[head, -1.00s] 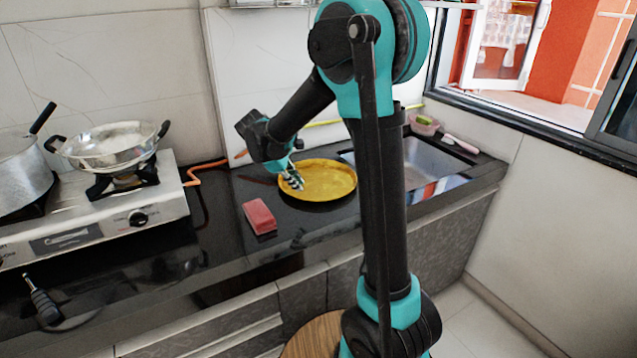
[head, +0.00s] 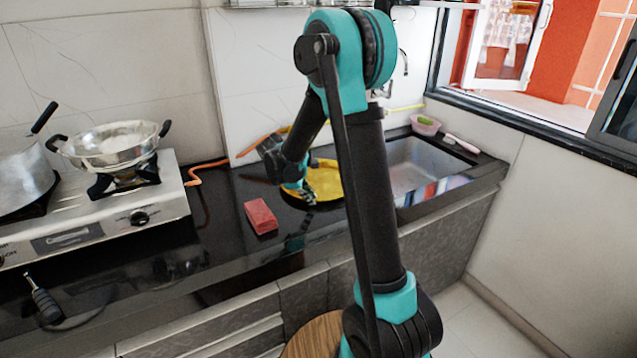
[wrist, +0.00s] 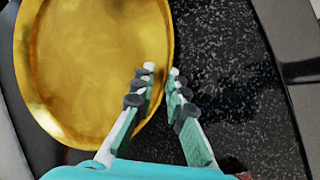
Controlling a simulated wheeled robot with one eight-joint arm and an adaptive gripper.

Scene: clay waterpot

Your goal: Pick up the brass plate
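The brass plate (head: 325,180) is a round golden dish on the dark counter. In the head view my arm hides its right side. It also fills the left of the wrist view (wrist: 90,60), where its right rim runs between my fingertips. My gripper (head: 307,196) is at the plate's near left edge in the head view. In the wrist view my gripper (wrist: 161,72) points at the rim, with one finger over the plate and the other over bare counter. The fingers are partly open with a narrow gap, and I see no clear grip on the rim.
A red block (head: 261,216) lies on the counter left of the plate. A stove (head: 100,215) with a steel pan (head: 112,143) stands further left. The counter's front strip is mostly clear.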

